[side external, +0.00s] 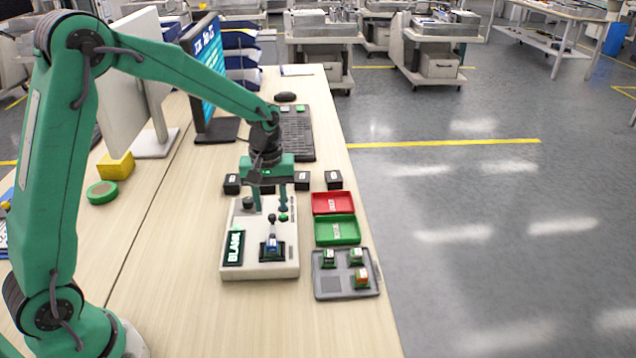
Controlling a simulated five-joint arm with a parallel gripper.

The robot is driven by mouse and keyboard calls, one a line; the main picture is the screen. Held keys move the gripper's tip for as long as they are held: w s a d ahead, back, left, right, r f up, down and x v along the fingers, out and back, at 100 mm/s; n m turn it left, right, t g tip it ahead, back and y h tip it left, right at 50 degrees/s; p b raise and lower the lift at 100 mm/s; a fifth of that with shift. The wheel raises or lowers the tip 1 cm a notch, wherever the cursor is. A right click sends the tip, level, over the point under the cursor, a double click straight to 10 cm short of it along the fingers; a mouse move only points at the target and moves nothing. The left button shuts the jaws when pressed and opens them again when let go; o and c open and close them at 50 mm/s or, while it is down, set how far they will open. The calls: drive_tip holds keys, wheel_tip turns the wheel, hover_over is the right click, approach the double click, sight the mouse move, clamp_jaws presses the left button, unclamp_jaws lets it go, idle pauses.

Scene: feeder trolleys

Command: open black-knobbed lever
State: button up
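A pale box-shaped device (260,270) stands on the table with a dark display panel (234,248) on its left. A black-knobbed lever (272,218) stands up near its middle, just behind a dark socket holding a small blue and white block (272,246). A dark round knob (249,203) and a green knob (283,217) sit farther back on the device. My gripper (270,198) points down above the back of the device. Its two fingers are apart with nothing visible between them. The black-knobbed lever is nearer the camera than the fingers, and I see no contact.
A red tray (333,195), a green tray (356,231) and a grey tray (330,293) with small blocks line the right side. A keyboard (297,140) and monitors are farther back. The table front is clear.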

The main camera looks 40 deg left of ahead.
sight(272, 214)
drive_tip(key=shift+f, duration=1.6)
drive_tip(key=shift+c, duration=0.2)
clamp_jaws()
